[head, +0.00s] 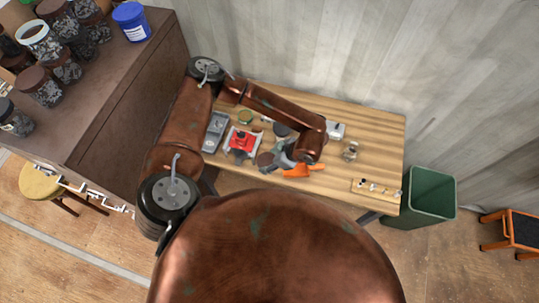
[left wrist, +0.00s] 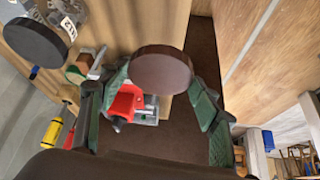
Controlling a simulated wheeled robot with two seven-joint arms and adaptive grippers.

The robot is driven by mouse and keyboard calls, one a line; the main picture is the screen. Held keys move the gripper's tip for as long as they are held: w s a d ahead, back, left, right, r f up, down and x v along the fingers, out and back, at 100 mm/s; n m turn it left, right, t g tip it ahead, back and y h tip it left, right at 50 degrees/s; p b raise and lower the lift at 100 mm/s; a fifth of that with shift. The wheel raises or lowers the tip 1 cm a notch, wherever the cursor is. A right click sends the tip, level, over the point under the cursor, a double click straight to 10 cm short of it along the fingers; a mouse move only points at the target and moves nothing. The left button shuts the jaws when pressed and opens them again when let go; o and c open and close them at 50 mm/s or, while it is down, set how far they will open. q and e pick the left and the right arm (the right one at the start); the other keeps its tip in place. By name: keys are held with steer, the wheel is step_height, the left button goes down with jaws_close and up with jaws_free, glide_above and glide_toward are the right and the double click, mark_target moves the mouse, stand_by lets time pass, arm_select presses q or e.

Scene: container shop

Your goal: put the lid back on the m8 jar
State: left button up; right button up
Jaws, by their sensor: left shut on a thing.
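My left gripper (left wrist: 160,88) is shut on a dark brown round lid (left wrist: 162,70), which sits between its green fingers in the left wrist view. In the head view, the left gripper (head: 276,158) is over the front of the workbench, with the brown lid (head: 265,159) at its tip. I cannot tell which jar is the m8 jar, as labels are too small in the head view. My right gripper is not in view.
The workbench (head: 375,130) holds a red tool (head: 241,141), a grey tray (head: 215,132), an orange-handled tool (head: 300,171) and a small clear item (head: 350,151). A black-lidded jar (left wrist: 35,42) is in the left wrist view. A green bin (head: 432,195) stands right.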

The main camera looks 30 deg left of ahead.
arm_select(q)
steer(key=s+d+r+b, duration=0.1)
steer(key=s+d+r, duration=0.2)
steer(key=s, duration=0.2)
steer(key=shift+s+d+b, duration=0.25)
steer(key=shift+s+b, duration=0.05)
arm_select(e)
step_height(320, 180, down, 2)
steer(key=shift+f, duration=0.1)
arm_select(q)
steer(key=shift+f, duration=0.1)
steer(key=w+r+m+t+h+b, duration=0.1)
steer(key=w+m+t+h+b, duration=0.2)
steer(key=w+m+b, duration=0.2)
steer(key=w+a+r+m+t+h+b, duration=0.1)
steer(key=w+r+m+t+h+b, duration=0.1)
steer(key=w+m+b, duration=0.4)
steer(key=shift+w+a+r+m+t+h, duration=0.25)
steer(key=shift+w+m+t+h, duration=0.3)
steer(key=shift+w+m, duration=2.2)
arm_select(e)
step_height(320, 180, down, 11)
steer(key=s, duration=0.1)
arm_select(q)
steer(key=shift+s+m, duration=0.95)
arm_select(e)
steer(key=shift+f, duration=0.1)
